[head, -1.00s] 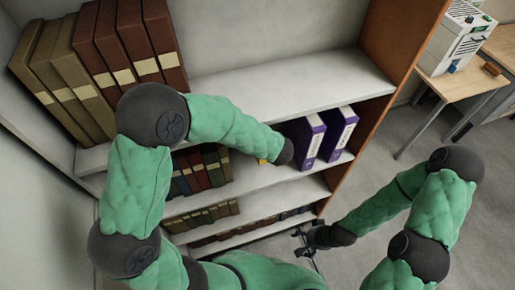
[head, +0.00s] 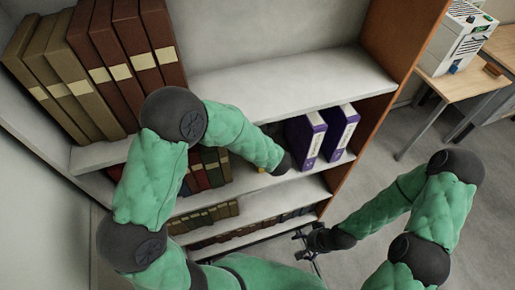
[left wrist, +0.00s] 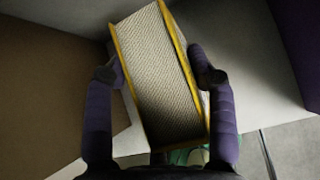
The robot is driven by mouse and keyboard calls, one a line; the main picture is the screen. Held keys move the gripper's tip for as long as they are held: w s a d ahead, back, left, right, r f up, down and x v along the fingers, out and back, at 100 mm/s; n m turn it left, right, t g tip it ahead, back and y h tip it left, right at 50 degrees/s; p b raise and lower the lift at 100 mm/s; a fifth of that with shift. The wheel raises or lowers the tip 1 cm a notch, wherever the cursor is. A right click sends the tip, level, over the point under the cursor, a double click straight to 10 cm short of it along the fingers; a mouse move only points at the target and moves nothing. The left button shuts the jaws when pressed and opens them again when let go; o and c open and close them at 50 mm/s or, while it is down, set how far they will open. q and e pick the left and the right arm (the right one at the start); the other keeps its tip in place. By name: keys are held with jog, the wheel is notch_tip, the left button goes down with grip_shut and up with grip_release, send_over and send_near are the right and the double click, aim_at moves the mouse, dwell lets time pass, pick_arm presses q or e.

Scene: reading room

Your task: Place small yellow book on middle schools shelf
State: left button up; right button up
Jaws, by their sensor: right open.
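The small yellow book (left wrist: 160,75) is in the left wrist view with its page edges toward the camera and thin yellow covers on both sides. It is tilted. My left gripper (left wrist: 157,72) has one finger against each cover and is shut on it. In the head view my left forearm reaches into the bookcase, and its wrist hides the gripper and nearly all of the book. The middle shelf (head: 318,168) bears purple binders (head: 305,138) just right of my left wrist. My right gripper (head: 304,240) is open and empty, low in front of the bookcase.
Large brown and tan volumes (head: 110,60) stand at the left of the upper shelf (head: 300,85), whose right part is bare. Dark books (head: 212,168) stand left of my left wrist. A lower shelf holds small books (head: 205,217). A wooden table (head: 455,85) stands right.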

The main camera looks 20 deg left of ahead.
pick_arm(q)
jog(key=o, duration=0.3)
jog(key=shift+p+v, duration=1.3)
jog(key=shift+v, duration=4.85)
